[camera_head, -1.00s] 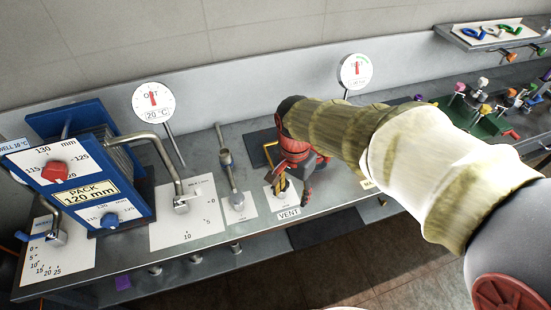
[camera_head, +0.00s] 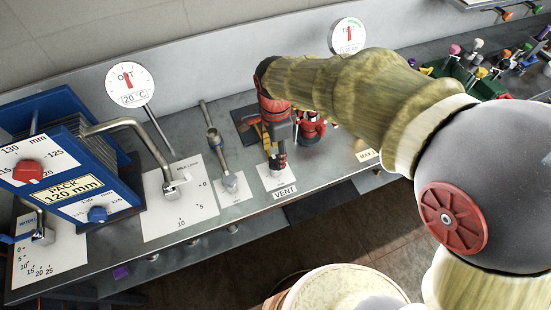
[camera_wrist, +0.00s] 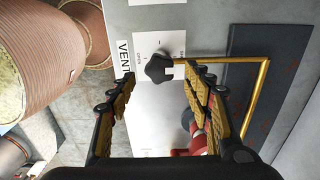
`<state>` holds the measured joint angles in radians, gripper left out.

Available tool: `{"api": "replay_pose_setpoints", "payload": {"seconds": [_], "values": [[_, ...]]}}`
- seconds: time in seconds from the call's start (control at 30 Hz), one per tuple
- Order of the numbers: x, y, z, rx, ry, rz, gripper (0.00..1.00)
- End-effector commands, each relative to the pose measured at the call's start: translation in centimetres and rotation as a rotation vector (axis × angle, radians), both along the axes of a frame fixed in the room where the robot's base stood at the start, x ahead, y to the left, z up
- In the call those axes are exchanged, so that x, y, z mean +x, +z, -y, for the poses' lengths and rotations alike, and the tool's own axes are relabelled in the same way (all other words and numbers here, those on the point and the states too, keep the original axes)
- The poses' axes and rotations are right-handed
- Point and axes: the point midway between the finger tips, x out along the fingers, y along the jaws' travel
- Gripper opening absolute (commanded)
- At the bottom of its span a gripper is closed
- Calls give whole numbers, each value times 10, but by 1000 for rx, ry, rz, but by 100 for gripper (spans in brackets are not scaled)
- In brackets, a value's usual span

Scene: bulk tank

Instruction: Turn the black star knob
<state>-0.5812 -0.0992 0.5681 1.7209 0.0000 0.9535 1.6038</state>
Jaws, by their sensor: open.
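The black star knob (camera_wrist: 158,67) sits on a white plate beside the VENT label in the wrist view. My gripper (camera_wrist: 160,76) is open, with one finger on each side of the knob and visible gaps between. I cannot tell how far the fingertips are above the plate. In the head view my gripper (camera_head: 277,163) points down over the VENT plate (camera_head: 272,180) and hides most of the knob.
A yellow bent rod (camera_wrist: 262,90) and dark mat (camera_wrist: 280,75) lie beside the knob. A red fitting (camera_head: 311,128) stands right of my gripper. A steel valve (camera_head: 214,145) and the blue plate pack (camera_head: 75,190) stand left. The counter's front edge is close.

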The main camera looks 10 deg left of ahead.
Motion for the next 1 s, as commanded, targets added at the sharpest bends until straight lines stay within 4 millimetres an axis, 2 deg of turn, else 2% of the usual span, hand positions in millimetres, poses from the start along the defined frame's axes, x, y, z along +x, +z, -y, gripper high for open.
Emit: {"api": "replay_pose_setpoints", "payload": {"seconds": [0.1, 0.23, 0.6, 1.0], "values": [[0, -19, 0, 0, 1, 0, 50], [0, -31, 0, 1, 1, 1, 50], [0, -36, 0, 1, 2, 2, 50], [0, -36, 0, 1, 2, 2, 28]]}}
